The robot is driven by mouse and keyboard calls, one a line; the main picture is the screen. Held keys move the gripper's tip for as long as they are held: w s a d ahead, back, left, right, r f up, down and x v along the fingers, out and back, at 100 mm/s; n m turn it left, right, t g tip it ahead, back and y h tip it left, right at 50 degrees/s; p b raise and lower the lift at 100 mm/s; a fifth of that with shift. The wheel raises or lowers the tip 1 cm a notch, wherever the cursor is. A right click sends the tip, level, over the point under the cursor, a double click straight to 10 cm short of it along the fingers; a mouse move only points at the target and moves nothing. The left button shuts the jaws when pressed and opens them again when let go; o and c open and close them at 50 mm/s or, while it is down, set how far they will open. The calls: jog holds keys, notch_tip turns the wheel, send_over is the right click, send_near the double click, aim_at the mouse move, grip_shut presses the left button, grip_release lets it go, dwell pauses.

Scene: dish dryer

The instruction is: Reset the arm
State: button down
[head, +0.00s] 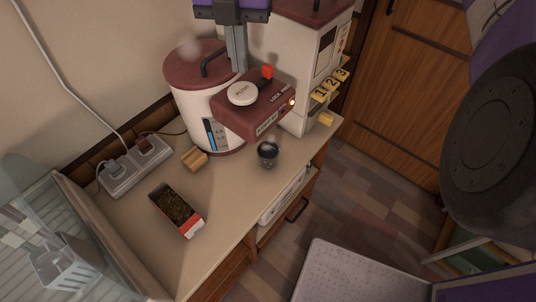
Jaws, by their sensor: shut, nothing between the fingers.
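My gripper (238,66) is at the top of the head view, with its grey fingers pointing down and closed together. Nothing shows between them. The fingers are in front of or above the white electric pot (190,103), near its dark handle; the exact gap cannot be told. The pot has a dark red lid and a red spout panel with a white push button and an orange-red lever. A large dark round part of my arm fills the right edge.
The counter (215,215) holds a small dark cup (268,154), a red-edged open box (176,208), a tan block (194,158) and a power strip (135,168). A white dispenser (299,75) with numbered yellow keys stands behind. A glass-sided dish dryer (70,235) is at lower left. Floor is right.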

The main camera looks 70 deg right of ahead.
jog(key=shift+r, duration=0.9)
